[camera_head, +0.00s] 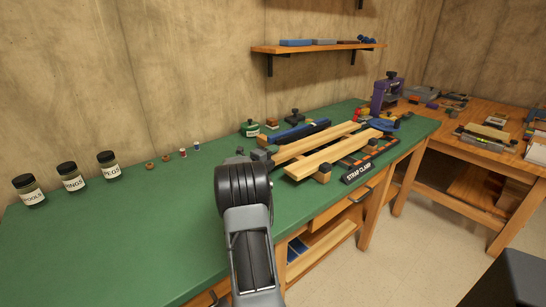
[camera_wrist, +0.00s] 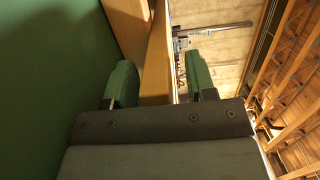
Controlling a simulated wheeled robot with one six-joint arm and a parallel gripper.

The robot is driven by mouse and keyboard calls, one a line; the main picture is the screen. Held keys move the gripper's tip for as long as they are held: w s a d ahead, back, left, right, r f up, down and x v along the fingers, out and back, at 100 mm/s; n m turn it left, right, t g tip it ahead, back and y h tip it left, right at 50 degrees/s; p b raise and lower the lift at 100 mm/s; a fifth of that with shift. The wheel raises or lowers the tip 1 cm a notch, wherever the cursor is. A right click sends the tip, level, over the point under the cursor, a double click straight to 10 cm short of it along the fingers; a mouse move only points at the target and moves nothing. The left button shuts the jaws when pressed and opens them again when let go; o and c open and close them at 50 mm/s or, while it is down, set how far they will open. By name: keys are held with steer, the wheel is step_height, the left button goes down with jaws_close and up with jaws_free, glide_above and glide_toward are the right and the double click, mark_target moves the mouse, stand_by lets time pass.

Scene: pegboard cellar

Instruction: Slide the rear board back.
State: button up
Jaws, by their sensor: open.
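Two pale wooden boards lie side by side on the green bench in the head view: the rear board (camera_head: 315,142) and the front board (camera_head: 330,156). The near end of the rear board is close to my gripper (camera_head: 262,156), which my arm partly hides. In the wrist view my gripper (camera_wrist: 160,82) is open, with its two green fingers apart. A board end (camera_wrist: 155,75) shows between the fingers, with a gap on the left. Which board this is, I cannot tell for sure. Another wooden piece (camera_wrist: 128,25) shows beyond it on the left.
A "STRAP CLAMP" label (camera_head: 358,173) lies along the front edge, beside wooden blocks. A blue bar (camera_head: 295,134) lies behind the rear board. A purple tool (camera_head: 386,93) stands at the far end. Labelled jars (camera_head: 108,165) stand left. The bench's left part (camera_head: 130,230) is mostly clear.

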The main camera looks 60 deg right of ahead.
steer(key=w+a, duration=0.1)
steer(key=a, duration=0.8)
steer(key=w+a, duration=0.1)
steer(key=a, duration=0.3)
steer(key=shift+w+a, duration=0.3)
steer(key=shift+p, duration=0.3)
